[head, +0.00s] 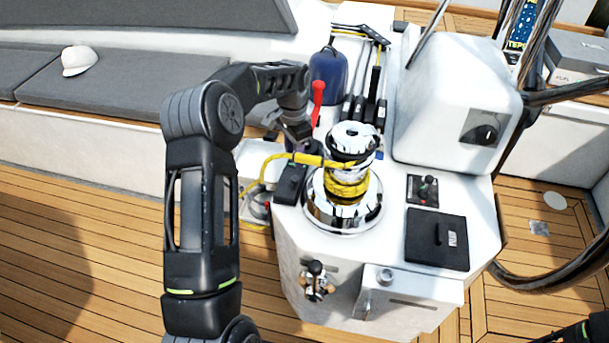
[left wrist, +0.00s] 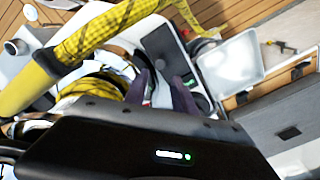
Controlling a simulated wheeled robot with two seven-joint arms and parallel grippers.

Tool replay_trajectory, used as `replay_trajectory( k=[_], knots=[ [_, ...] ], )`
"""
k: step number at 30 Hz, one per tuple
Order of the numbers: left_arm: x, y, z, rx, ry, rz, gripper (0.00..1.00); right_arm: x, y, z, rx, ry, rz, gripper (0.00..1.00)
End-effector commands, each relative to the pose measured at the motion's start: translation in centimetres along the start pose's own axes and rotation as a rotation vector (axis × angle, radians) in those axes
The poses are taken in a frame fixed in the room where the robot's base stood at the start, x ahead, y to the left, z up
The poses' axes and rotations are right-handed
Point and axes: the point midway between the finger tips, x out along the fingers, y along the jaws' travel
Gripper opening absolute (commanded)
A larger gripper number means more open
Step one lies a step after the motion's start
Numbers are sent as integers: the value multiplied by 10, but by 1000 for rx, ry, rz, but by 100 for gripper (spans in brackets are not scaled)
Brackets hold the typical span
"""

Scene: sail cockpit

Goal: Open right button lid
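A small black button housing (head: 290,184) sits left of the chrome winch in the head view. In the left wrist view a dark flat lid (left wrist: 166,48) with a small round mark lies just beyond my fingers; whether it is the right button lid I cannot tell. My left gripper (head: 294,133) is above and behind the housing, partly hidden by its own wrist. In the left wrist view its two dark fingers (left wrist: 164,88) stand apart with no object clearly between them. My right gripper is out of view; only a bit of my right arm shows at the bottom right corner.
The chrome winch (head: 343,205) with yellow rope (head: 346,186) stands close right of the housing, and the rope passes over it. A red handle (head: 317,100) and a blue fender (head: 328,72) are behind. A white pod (head: 455,90) with a steering wheel is at right.

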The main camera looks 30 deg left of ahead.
Motion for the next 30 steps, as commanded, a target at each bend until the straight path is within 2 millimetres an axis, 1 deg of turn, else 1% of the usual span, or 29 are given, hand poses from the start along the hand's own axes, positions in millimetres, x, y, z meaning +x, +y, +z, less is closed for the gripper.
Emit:
replay_trajectory(
  k=[7,11,14,21,24,27,30],
  knots=[
    [1,0,0,0,0,0,32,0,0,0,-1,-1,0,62],
    [8,0,0,0,-2,2,32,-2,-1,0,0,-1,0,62],
    [20,0,1,0,-3,3,32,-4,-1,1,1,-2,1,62],
    [57,1,0,0,-2,3,32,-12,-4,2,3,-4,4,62],
    [69,0,0,0,-2,2,32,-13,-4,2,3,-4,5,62],
    [76,0,0,0,-1,1,32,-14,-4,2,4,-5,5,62],
    [78,0,0,0,0,1,32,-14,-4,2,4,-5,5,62]
  ],
)
